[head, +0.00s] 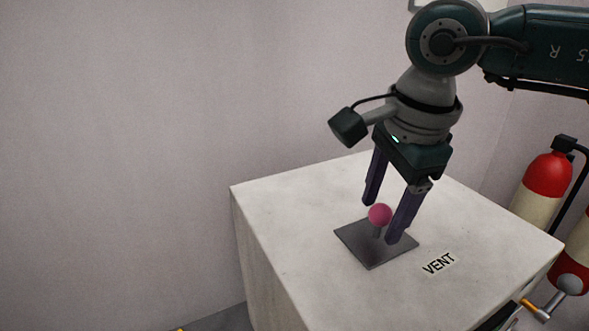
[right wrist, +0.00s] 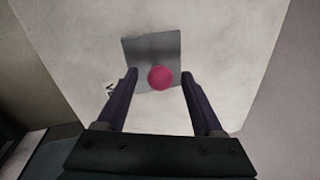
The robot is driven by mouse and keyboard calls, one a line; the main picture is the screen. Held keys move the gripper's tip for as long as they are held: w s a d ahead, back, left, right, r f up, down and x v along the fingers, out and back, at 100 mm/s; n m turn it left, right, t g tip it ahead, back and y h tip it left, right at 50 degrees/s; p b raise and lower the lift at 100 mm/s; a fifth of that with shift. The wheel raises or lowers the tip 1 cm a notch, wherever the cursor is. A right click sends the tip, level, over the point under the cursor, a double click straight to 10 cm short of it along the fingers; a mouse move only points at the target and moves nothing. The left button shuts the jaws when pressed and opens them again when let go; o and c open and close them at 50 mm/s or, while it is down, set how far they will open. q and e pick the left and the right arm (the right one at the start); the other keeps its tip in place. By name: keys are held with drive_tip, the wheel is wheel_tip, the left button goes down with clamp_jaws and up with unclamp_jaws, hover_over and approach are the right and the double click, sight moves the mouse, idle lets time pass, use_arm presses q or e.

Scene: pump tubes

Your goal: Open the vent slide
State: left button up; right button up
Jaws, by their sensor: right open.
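The vent slide shows as a dark grey square plate (head: 368,250) with a pink ball knob (head: 380,214) on a short stem. It lies on the pale top of a block, beside a VENT label (head: 440,263). My right gripper (head: 381,221) is open and points down over the plate, with its two fingers on either side of the knob. The plate (right wrist: 150,50) extends beyond the knob there. My left gripper is not in view.
The pale block top (head: 285,205) is clear around the plate. A red and cream cylinder (head: 546,180) stands to the right behind the block, with another below it. A grey wall rises behind and to the left.

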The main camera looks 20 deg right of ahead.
drive_tip(key=shift+w+f, duration=0.15)
drive_tip(key=shift+f, duration=0.6)
clamp_jaws()
idle(0.9)
